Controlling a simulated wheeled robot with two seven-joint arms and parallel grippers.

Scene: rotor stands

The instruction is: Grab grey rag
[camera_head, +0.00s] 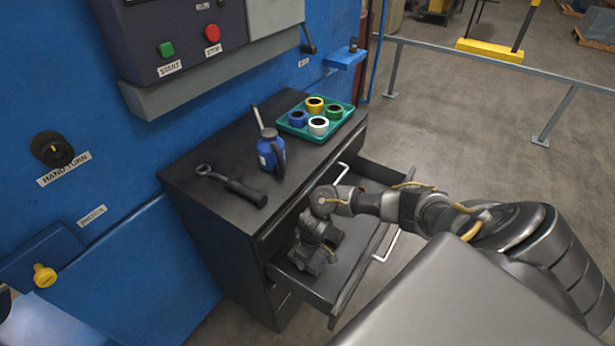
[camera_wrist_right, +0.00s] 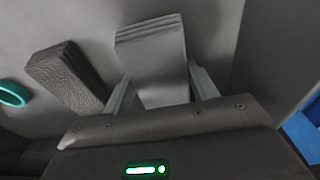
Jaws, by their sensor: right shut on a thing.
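My right gripper (camera_head: 312,262) reaches down into the open drawer (camera_head: 350,275) of the dark cabinet, and its wrist hides most of what lies there. In the right wrist view its two fingers (camera_wrist_right: 162,92) stand on either side of a smooth grey folded rag (camera_wrist_right: 155,52) and are shut on it. The rag shows layered edges at its far end and seems at the drawer floor; I cannot tell whether it is lifted. A darker, textured folded cloth (camera_wrist_right: 66,76) lies just left of it, apart from the fingers. My left gripper is not in view.
A teal ring (camera_wrist_right: 14,94) lies farther left in the drawer. On the cabinet top are a blue oil can (camera_head: 270,152), a dark-handled tool (camera_head: 235,186) and a green tray (camera_head: 345,112) with several coloured rings. The drawer walls close in around my right gripper.

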